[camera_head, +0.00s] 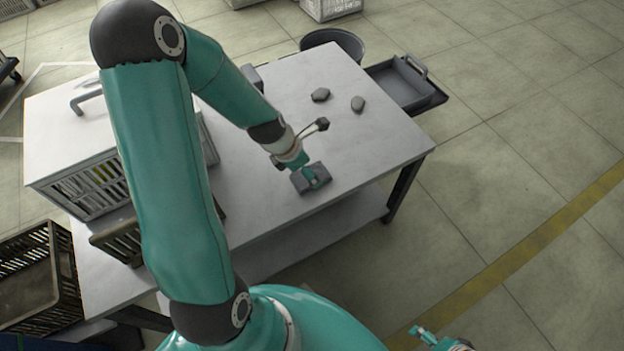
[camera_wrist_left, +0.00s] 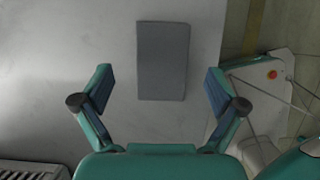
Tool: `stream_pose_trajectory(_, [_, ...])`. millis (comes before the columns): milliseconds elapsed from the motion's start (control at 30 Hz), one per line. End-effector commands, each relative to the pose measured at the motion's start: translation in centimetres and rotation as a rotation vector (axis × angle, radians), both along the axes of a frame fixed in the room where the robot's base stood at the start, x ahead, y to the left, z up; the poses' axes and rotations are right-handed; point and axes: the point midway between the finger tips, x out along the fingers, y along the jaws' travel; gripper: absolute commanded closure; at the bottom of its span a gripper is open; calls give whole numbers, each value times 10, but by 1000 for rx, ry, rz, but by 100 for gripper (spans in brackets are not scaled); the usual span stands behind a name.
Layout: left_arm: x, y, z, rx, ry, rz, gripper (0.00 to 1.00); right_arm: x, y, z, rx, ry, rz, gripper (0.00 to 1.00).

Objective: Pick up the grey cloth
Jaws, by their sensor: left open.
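The grey cloth (camera_head: 316,186) is a flat, dark grey rectangle lying on the light table near its front edge. In the left wrist view the cloth (camera_wrist_left: 162,45) lies flat beyond and between my fingertips. My left gripper (camera_head: 299,165) hangs over the cloth and hides part of it in the head view. In the left wrist view my left gripper (camera_wrist_left: 158,80) has its two fingers spread wider than the cloth, with nothing between them. My right gripper (camera_head: 428,336) shows only partly at the bottom edge, away from the table; its opening is unclear.
The table (camera_head: 385,150) also bears two small dark grey lumps (camera_head: 320,95) (camera_head: 357,104) farther back. A white lidded crate (camera_head: 60,125) stands at the left. A grey tray (camera_head: 400,85) sits beyond the far right edge. The table right of the cloth is clear.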

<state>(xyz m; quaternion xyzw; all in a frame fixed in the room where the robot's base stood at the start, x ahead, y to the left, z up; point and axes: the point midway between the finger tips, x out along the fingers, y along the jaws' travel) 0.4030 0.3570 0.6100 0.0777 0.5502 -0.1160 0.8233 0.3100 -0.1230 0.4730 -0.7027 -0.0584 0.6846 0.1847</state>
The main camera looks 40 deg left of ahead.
Motion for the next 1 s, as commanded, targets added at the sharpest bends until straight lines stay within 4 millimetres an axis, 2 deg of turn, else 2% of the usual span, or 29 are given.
stream_pose_trajectory(33, [3, -3, -12, 0, 1, -4, 4, 0, 0, -8, 0, 0, 0, 17])
stream_pose_trajectory(200, [10, -5, -28, -1, 0, -1, 4, 0, 0, -16, 0, 0, 0, 17])
stream_pose_trajectory(1000, [12, -6, -34, 0, -1, -2, 4, 0, 0, -20, 0, 0, 0, 17])
